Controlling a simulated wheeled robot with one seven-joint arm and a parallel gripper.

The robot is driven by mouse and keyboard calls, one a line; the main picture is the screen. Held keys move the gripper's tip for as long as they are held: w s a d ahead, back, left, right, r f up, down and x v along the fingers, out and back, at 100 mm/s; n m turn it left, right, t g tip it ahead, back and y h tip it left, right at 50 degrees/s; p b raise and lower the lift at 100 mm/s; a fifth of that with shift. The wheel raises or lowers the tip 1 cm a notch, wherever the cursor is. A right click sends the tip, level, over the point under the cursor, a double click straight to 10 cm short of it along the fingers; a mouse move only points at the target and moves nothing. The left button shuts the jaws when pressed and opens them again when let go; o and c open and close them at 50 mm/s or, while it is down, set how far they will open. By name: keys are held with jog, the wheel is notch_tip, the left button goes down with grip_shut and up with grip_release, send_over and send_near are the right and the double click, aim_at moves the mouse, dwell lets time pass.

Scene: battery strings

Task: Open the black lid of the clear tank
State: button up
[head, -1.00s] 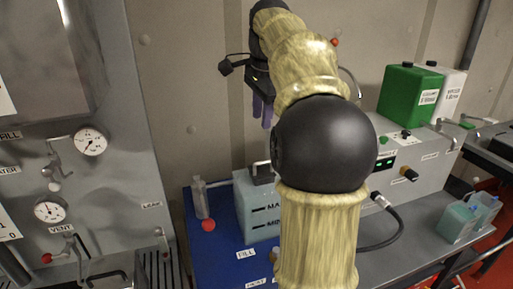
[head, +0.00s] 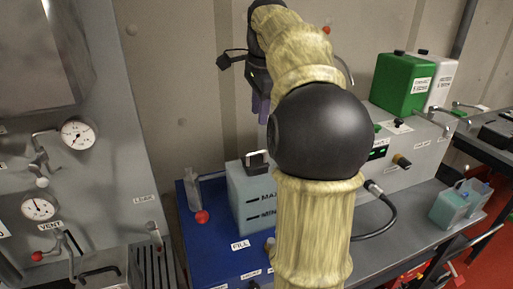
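The clear tank (head: 252,205) is bluish and boxy, with MAX and MIN marks on its front. It stands on a blue base at the middle of the head view. Its black lid (head: 256,161) with a raised handle shows on top, and it looks shut. My arm hides the tank's right side. My gripper (head: 260,108) hangs above the tank, its purple fingers pointing down and apart from the lid. The fingers are small and partly behind my arm, so their opening is unclear.
A panel with gauges (head: 77,134) is at the left. A grey unit (head: 408,150) carries green (head: 402,85) and white (head: 440,82) containers. Small bluish containers (head: 450,207) stand on the bench at right. A cable (head: 388,222) curves behind my arm.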

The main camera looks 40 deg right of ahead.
aim_at(256, 152)
jog(key=f, duration=0.4)
jog(key=w+f, duration=0.1)
jog(key=f, duration=0.3)
jog(key=w+f, duration=0.1)
jog(key=f, duration=0.2)
jog(key=shift+w+d+f, duration=0.2)
jog(key=shift+d+f, duration=0.15)
jog(key=shift+f, duration=0.05)
jog(key=shift+s, duration=0.1)
jog(key=shift+c, duration=0.9)
grip_shut()
